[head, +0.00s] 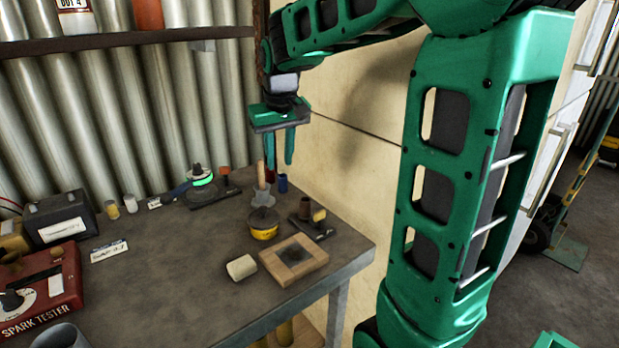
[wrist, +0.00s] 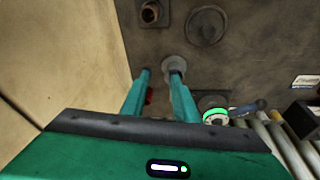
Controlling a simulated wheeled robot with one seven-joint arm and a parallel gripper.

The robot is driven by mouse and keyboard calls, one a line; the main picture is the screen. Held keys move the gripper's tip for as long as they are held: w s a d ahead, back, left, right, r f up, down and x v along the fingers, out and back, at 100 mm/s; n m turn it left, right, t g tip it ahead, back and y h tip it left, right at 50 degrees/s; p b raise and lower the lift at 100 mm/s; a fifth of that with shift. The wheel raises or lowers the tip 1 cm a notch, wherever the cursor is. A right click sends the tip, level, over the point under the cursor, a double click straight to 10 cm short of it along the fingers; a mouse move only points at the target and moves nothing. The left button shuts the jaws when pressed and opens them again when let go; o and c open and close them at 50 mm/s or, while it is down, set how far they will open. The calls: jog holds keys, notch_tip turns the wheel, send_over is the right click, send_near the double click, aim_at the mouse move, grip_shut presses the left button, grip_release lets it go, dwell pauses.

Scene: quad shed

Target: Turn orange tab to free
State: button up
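No part is plainly the orange tab. A small orange-brown piece (head: 224,174) stands at the back of the bench beside a device with a lit green ring (head: 203,181). A yellow-orange piece (head: 319,214) sits on a dark plate nearer the right edge. I cannot tell whether either one is the tab or how it is turned. My gripper (head: 279,164) hangs above the bench's back right part, fingers down, apart and empty. In the wrist view the fingers (wrist: 160,77) point at the bench. A grey round piece (wrist: 174,63) shows just beyond the right fingertip.
A wood-handled tool (head: 261,174) and a blue cylinder (head: 283,184) stand below my gripper. A red spark tester (head: 40,300) stands left. The bench's (head: 165,270) middle is clear.

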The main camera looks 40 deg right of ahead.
jog(key=s+d+f+m+g, duration=0.1)
jog(key=s+d+f, duration=0.1)
jog(key=s, duration=0.8)
jog(key=shift+d, duration=0.25)
jog(key=shift+f, duration=0.1)
